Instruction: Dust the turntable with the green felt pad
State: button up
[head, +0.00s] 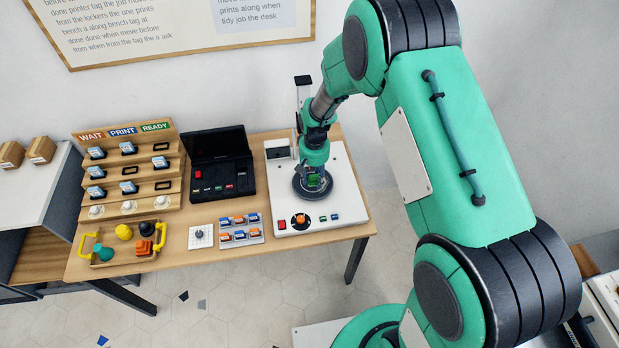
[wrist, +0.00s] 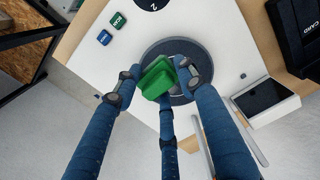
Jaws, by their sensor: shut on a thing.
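The dark round turntable (head: 299,186) is set in a white machine panel at the right of the table. It also shows in the wrist view (wrist: 185,48). My gripper (head: 314,176) is over the turntable and shut on the green felt pad (head: 313,181). In the wrist view the pad (wrist: 158,77) sits between the fingers of my gripper (wrist: 155,80), in front of the disc. I cannot tell whether the pad's underside touches the turntable. The pad and fingers hide part of the disc.
The white panel (head: 345,205) carries a black dial with an orange knob (head: 300,220) and small buttons. To the left are an open black case (head: 220,180), a stepped wooden rack (head: 130,185) and a wooden tray (head: 125,262).

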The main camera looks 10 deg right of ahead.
jog(key=d+p, duration=0.1)
jog(key=d, duration=0.3)
jog(key=shift+d, duration=0.2)
jog(key=shift+f, duration=0.15)
